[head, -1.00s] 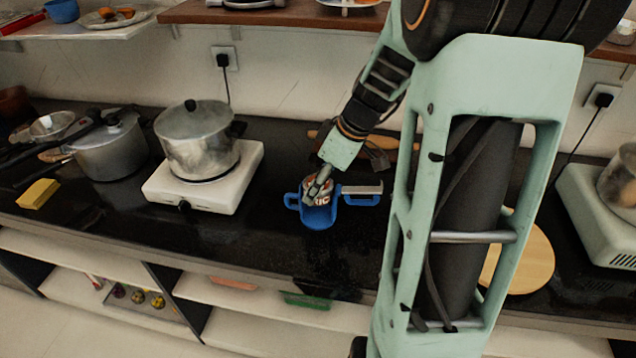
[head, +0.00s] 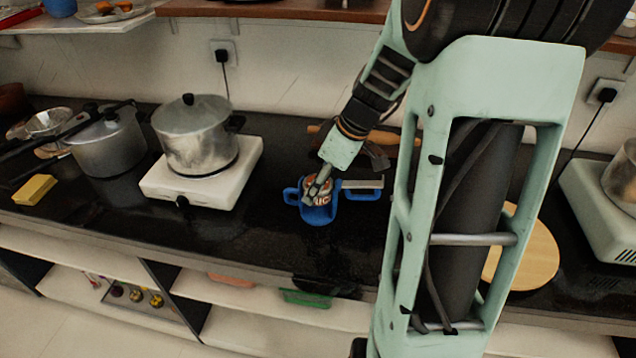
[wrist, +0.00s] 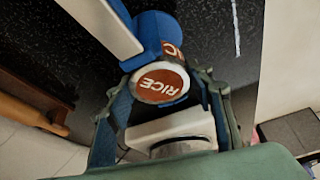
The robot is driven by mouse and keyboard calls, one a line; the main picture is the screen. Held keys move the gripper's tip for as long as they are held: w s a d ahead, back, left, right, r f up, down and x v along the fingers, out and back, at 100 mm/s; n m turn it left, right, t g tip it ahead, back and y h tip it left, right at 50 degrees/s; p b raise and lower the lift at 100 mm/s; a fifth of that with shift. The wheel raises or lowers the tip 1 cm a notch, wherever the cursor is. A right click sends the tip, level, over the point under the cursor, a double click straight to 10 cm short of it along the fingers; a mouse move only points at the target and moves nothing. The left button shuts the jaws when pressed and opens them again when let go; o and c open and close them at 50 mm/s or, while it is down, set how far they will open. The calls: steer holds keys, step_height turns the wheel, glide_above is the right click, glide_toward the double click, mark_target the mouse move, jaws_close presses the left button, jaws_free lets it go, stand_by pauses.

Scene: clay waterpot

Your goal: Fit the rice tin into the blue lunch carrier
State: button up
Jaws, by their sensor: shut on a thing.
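The rice tin (head: 322,200) is round, with a red-brown RICE label on its lid and side. Its lid faces the wrist camera in the wrist view (wrist: 160,83). My gripper (head: 318,188) is shut on the tin, its fingers on either side of it in the wrist view (wrist: 168,95). The blue lunch carrier (head: 318,217) stands on the dark counter, with a loop at its left and a pale bar and blue loop at its right. The tin is at the carrier's mouth, its upper part showing above the rim. How deep it sits is hidden. The carrier also shows beyond the tin in the wrist view (wrist: 152,28).
A lidded pot (head: 195,137) stands on a white hotplate (head: 213,190) left of the carrier. Another pot (head: 108,143) and a yellow sponge (head: 35,189) lie farther left. A round wooden board (head: 535,255) is at right, partly behind my arm. The counter before the carrier is clear.

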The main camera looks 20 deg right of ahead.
steer(key=shift+f, duration=0.25)
steer(key=shift+f+b, duration=0.35)
steer(key=shift+b, duration=0.3)
steer(key=shift+f+b, duration=1.6)
steer(key=shift+b, duration=0.35)
stand_by(0.6)
steer(key=o, duration=1.8)
steer(key=shift+c, duration=0.2)
step_height(320, 180, up, 15)
steer(key=p, duration=0.9)
